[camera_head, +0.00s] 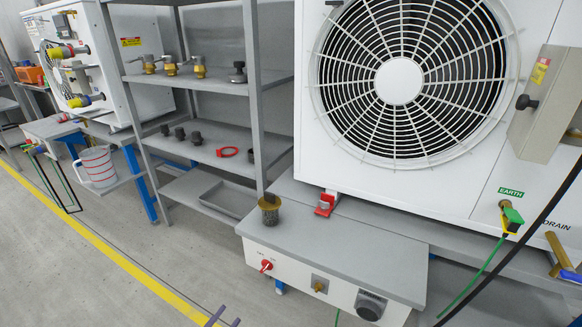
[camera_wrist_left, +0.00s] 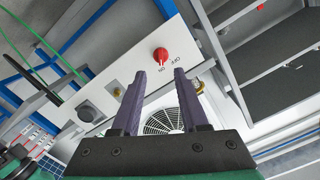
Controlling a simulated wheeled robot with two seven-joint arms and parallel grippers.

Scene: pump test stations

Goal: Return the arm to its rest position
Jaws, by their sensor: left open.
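The red knob also shows in the head view (camera_head: 266,265). My right gripper is not in view.
The grey bench (camera_head: 340,250) carries a fan unit (camera_head: 330,110) and a brass-topped strainer (camera_head: 269,210). Shelving (camera_head: 205,145) with fittings stands left. A measuring jug (camera_head: 98,167) stands farther left. Green and black cables hang at right. The floor (camera_head: 70,270) is open at front left.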

